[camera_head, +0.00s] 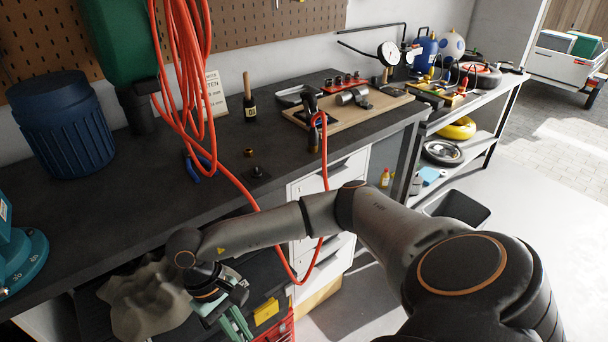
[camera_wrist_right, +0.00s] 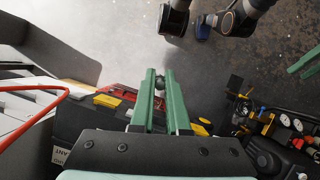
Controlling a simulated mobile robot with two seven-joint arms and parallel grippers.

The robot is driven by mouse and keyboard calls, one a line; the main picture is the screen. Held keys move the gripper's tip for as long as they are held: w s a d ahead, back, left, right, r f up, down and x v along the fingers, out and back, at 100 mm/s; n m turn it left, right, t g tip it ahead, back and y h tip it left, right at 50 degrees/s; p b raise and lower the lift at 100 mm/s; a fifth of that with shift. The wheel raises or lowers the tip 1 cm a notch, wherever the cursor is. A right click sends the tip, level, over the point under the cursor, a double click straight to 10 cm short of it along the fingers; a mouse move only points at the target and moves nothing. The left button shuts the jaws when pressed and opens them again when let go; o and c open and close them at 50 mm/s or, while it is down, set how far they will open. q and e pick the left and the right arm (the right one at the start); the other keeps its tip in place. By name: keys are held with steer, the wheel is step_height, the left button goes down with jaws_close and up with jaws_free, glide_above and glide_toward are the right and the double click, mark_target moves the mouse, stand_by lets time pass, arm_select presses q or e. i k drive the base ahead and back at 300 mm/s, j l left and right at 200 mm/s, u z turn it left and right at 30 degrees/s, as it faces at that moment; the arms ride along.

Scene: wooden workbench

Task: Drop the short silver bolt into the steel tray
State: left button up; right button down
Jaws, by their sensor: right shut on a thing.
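My right gripper (camera_head: 238,325) hangs low in front of the workbench edge, below the bench top. Its green fingers in the right wrist view (camera_wrist_right: 160,84) are shut on a small dark, rounded piece (camera_wrist_right: 160,83) at the tips, apparently the bolt; the fingers hide most of it. The steel tray (camera_head: 294,96) appears as a shallow grey metal dish near the back of the bench, left of a wooden board. My left gripper is outside the head view; two green fingers at the right edge of the wrist view (camera_wrist_right: 303,62) look like it, standing apart.
A red hose (camera_head: 240,185) hangs in loops over the bench front. A blue ribbed tub (camera_head: 62,125), a wooden board (camera_head: 375,108) and a wood-handled tool (camera_head: 248,98) stand on the bench (camera_head: 150,190). A red toolbox (camera_wrist_right: 118,91) lies below the gripper. A grey cloth (camera_head: 145,300) drapes beside it.

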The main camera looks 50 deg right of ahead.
mark_target(294, 98)
steer(key=l, duration=0.45)
steer(key=k+l+u, duration=0.1)
steer(key=l, duration=0.35)
steer(key=k+l+u, duration=0.1)
steer(key=l, duration=0.35)
steer(key=k+l, duration=0.1)
steer(key=l, duration=0.35)
steer(key=k+l+u, duration=0.1)
steer(key=l, duration=0.35)
steer(key=k+l, duration=0.1)
steer(key=l, duration=0.35)
steer(key=k+l+u, duration=0.1)
steer(key=l, duration=0.35)
